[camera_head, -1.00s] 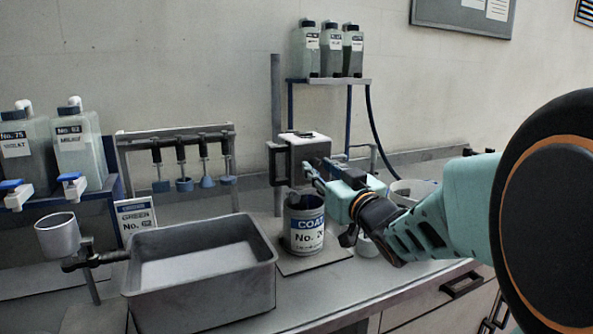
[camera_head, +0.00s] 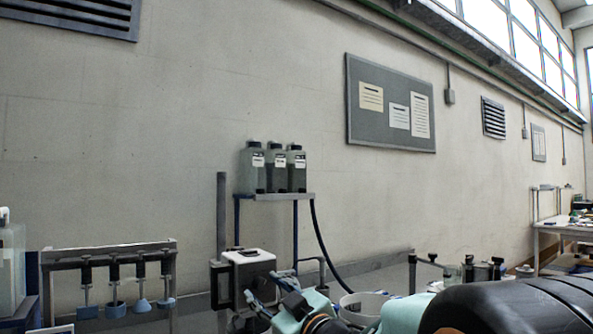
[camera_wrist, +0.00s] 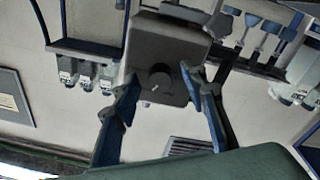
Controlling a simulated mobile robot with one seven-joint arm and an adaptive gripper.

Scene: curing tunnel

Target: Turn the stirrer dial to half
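The stirrer head (camera_head: 245,273) is a dark box with a pale top, on an upright post behind the bench. In the wrist view the stirrer head (camera_wrist: 180,50) appears upside down. Its round dark dial (camera_wrist: 156,84) with a light pointer mark faces the camera. My gripper (camera_wrist: 159,76) is open, with one blue-grey finger on each side of the dial. I cannot tell whether the fingers touch it. In the head view my gripper (camera_head: 270,300) is low in the picture, just right of the stirrer head, and the dial is hidden.
Three bottles (camera_head: 272,168) stand on a shelf behind the stirrer, with a dark hose (camera_head: 322,245) hanging beside them. A rack (camera_head: 108,256) with blue-tipped tools stands to the left. A white container (camera_head: 365,305) is right of my gripper.

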